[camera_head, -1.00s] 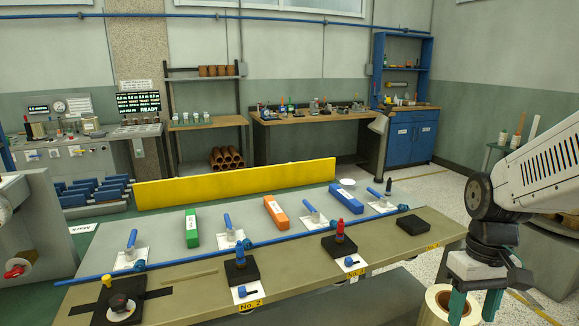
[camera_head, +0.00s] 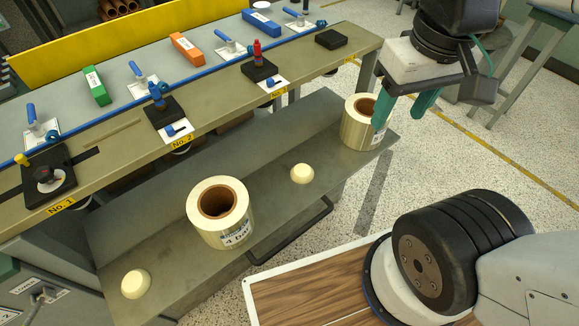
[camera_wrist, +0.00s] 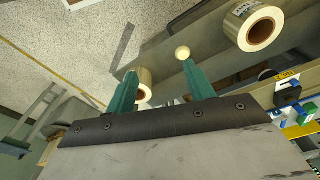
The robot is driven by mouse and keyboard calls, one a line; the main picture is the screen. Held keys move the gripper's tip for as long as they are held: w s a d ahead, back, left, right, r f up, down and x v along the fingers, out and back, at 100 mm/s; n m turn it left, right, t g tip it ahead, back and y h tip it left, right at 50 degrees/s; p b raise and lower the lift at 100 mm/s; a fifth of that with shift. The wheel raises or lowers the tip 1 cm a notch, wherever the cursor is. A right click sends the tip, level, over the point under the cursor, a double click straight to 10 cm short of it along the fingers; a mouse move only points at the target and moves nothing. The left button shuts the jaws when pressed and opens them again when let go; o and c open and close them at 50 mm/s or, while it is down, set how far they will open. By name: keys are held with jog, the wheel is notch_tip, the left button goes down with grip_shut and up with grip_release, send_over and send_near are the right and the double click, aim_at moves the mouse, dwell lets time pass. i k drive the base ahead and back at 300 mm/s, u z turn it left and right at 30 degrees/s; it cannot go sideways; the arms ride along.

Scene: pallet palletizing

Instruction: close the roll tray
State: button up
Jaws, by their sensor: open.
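The roll tray (camera_head: 265,192) is pulled out from under the workbench in the head view. A dark bar handle (camera_head: 291,238) runs along its front edge. A cream label roll (camera_head: 221,224) stands mid-tray and shows in the wrist view (camera_wrist: 254,27). A second roll (camera_head: 358,126) stands at the tray's right end, partly behind a finger in the wrist view (camera_wrist: 145,86). My gripper (camera_head: 401,112) is open, pointing down near the right roll, away from the handle. One finger overlaps that roll; contact cannot be told. Both teal fingers show in the wrist view (camera_wrist: 160,68).
Two cream domes, one left (camera_head: 136,284) and one right (camera_head: 302,173), stand on the tray. The workbench (camera_head: 215,100) above carries colored boxes and black fixtures. Speckled floor (camera_head: 470,165) is open to the right. A wood-topped surface (camera_head: 315,295) lies in front.

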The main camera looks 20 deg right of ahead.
aim_at(139, 285)
jog(key=z, duration=2.1)
jog(key=k, duration=1.4)
jog(key=u, duration=2.1)
